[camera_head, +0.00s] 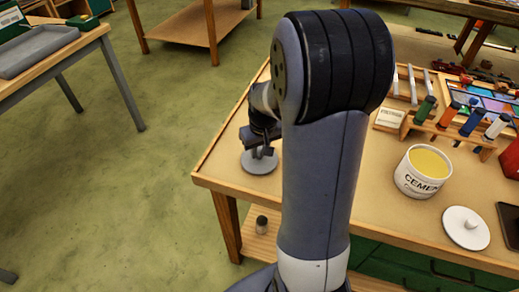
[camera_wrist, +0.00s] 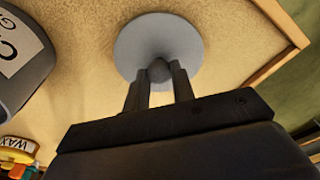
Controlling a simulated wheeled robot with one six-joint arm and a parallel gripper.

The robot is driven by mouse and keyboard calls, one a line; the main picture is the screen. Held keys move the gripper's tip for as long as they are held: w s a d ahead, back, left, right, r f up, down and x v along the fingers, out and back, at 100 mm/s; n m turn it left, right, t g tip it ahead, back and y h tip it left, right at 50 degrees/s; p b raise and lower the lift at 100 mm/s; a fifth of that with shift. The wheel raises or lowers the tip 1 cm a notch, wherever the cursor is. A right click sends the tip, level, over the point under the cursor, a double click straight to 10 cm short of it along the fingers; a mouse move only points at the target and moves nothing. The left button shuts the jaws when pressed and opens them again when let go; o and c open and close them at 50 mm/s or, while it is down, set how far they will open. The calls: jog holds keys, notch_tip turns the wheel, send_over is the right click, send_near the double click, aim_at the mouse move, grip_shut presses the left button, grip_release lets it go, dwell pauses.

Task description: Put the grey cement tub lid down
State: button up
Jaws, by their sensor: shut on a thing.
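The grey cement tub lid (camera_head: 260,166) is a round disc with a small knob, over the left end of the workbench. My gripper (camera_head: 258,150) is shut on its knob. In the wrist view the lid (camera_wrist: 190,40) lies flat beyond the fingertips, and the gripper (camera_wrist: 159,80) has its two fingers on either side of the knob. The lid is at or very close to the bench top; I cannot tell whether it touches. A grey tub (camera_wrist: 15,85) with a partly visible label stands left in the wrist view; my arm hides that area in the head view.
An open white cement tub (camera_head: 408,185) with yellow contents and a white lid (camera_head: 466,228) are on the workbench (camera_head: 222,168) at right. A rack of bottles (camera_head: 440,125) stands behind. A "WAX" label (camera_wrist: 18,146) shows at lower left. The bench edge is near the grey lid.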

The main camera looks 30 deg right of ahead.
aim_at(262, 163)
jog(key=shift+f, duration=0.25)
jog(key=o, duration=1)
jog(key=r, duration=0.4)
jog(key=s+r, duration=0.1)
jog(key=r, duration=0.3)
jog(key=s+r, duration=0.1)
jog(key=r, duration=0.3)
jog(key=shift+r, duration=0.1)
